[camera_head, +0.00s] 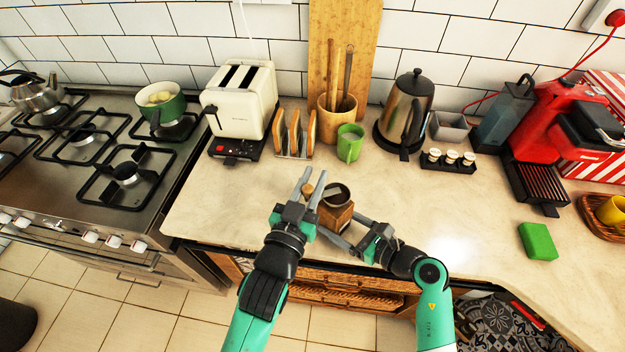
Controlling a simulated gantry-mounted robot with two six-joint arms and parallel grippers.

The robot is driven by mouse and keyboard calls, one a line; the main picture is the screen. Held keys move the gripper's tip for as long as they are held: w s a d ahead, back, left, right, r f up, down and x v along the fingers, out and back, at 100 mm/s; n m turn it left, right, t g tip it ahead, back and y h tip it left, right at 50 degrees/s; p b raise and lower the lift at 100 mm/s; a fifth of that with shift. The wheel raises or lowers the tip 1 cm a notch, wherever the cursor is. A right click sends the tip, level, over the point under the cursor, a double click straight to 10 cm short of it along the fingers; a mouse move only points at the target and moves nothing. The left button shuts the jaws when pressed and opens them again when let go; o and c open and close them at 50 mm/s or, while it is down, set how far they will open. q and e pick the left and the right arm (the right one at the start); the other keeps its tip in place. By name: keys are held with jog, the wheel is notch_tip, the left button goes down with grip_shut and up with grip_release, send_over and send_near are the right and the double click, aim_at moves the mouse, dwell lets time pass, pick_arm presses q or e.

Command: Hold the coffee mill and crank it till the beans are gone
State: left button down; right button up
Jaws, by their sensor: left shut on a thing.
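The coffee mill (336,217) has a wooden box body and a dark round top. It stands upright near the counter's front edge. My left gripper (308,187) is at the mill's left side, its two fingers pointing away from me and closed around the crank's small wooden knob (308,189). My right gripper (343,228) reaches in from the right, with one finger on each side of the mill's wooden body, low down. Part of the body is hidden behind the fingers. I cannot see any beans in the mill's top.
A toaster (240,100), toast rack (295,135), green mug (349,143) and kettle (405,110) stand behind. A tray of small jars (448,160), red coffee machine (560,125) and green sponge (537,241) are to the right. The counter around the mill is clear.

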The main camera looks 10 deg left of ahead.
pick_arm(q)
jog(key=shift+w+d+f+m+g+h, duration=0.15)
jog(key=shift+w+m+g+h, duration=0.3)
jog(key=shift+m+g+h, duration=0.75)
jog(key=shift+w+d+m+g+h, duration=0.3)
jog(key=shift+w+m+g+h, duration=0.25)
jog(key=shift+m+h, duration=1.2)
jog(key=shift+w+d+f+m+g+h, duration=0.15)
jog(key=shift+w+m+g+h, duration=0.5)
jog(key=shift+h, duration=1.5)
jog(key=shift+s+d+g, duration=0.1)
jog(key=shift+s+g, duration=0.2)
jog(key=shift+g, duration=0.1)
jog(key=c, duration=0.7)
grip_release()
jog(key=shift+r, duration=0.1)
jog(key=shift+r, duration=0.15)
